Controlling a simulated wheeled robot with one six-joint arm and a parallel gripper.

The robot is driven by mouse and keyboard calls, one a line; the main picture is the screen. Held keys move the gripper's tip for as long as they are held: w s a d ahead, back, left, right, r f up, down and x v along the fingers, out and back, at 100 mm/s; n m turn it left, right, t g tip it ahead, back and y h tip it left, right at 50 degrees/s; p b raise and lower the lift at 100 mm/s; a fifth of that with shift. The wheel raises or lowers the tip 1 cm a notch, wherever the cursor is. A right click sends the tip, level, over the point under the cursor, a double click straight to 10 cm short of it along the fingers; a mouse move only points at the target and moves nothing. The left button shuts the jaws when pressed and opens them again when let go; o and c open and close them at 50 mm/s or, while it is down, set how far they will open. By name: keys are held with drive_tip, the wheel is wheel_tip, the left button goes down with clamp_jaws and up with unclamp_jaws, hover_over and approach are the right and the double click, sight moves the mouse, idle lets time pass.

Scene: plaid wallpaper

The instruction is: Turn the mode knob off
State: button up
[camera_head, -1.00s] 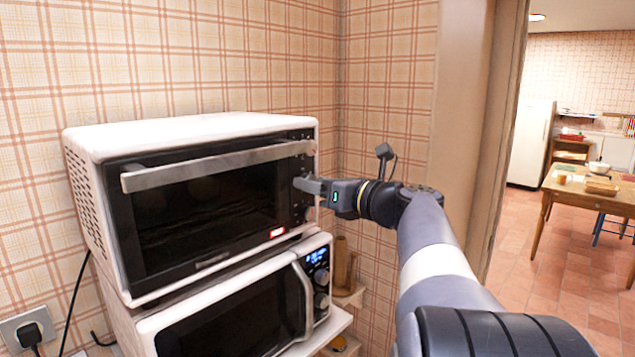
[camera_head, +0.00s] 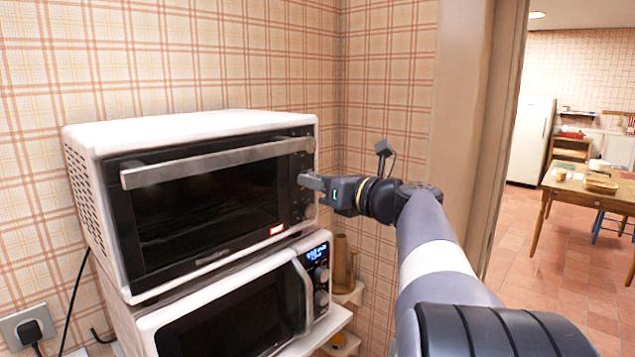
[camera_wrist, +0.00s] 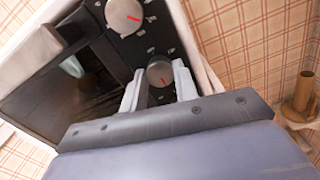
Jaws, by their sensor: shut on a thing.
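A white toaster oven (camera_head: 205,122) with a dark glass door stands on top of a microwave. Its black control panel (camera_head: 300,146) runs down the right side of the front. My gripper (camera_head: 306,181) is at the middle of this panel, reaching in from the right. Any labels naming the knobs are too small to read.
The oven's long metal door handle (camera_head: 215,165) sticks out left of my gripper. The microwave (camera_head: 235,318) below has its own knobs and a lit blue display. A brown wooden object (camera_head: 344,262) stands on a shelf to the right. A doorway opens farther right.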

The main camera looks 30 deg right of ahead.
drive_tip(key=shift+n, duration=0.3)
drive_tip(key=shift+f+n+b, duration=0.15)
drive_tip(key=shift+n+b, duration=10.25)
drive_tip(key=shift+n, duration=7.3)
drive_tip(key=o, duration=1)
drive_tip(key=shift+c, duration=0.2)
